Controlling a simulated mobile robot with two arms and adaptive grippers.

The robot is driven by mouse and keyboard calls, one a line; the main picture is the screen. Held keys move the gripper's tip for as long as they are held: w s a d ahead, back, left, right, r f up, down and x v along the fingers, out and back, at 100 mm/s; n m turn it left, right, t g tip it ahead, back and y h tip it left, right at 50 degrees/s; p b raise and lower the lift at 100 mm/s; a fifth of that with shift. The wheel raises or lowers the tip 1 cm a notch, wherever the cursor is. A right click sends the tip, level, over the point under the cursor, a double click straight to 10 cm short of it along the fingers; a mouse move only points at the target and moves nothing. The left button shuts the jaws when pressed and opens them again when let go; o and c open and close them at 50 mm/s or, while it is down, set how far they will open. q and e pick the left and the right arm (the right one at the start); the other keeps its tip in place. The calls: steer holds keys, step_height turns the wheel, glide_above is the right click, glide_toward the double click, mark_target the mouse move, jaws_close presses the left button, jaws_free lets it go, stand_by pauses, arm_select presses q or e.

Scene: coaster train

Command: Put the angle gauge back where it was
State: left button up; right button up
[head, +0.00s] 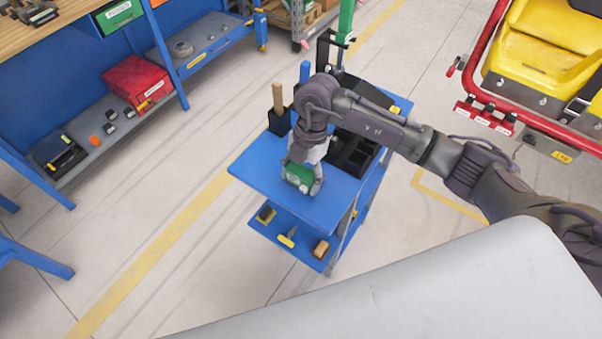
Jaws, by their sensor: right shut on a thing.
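My right gripper (304,180) points down over the near left part of the blue cart's top shelf (262,172). It is shut on a small green object (299,174), which looks like the angle gauge. The gripper's fingers and wrist cover part of it. The green object is at or just above the shelf surface; I cannot tell whether it touches. My left gripper is not in view.
A black organiser (352,152) and a dark holder with a wooden handle (278,98) stand behind the gripper on the cart. The lower shelf (300,247) holds small items. A blue workbench with a red box (138,82) is at left, a yellow-seated coaster car (545,55) at right.

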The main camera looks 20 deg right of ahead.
steer(key=o, duration=1.4)
steer(key=shift+c, duration=0.2)
steer(key=shift+r, duration=0.2)
steer(key=shift+w+r, duration=0.15)
steer(key=shift+r, duration=0.15)
steer(key=b+v, duration=0.2)
steer(key=v, duration=0.9)
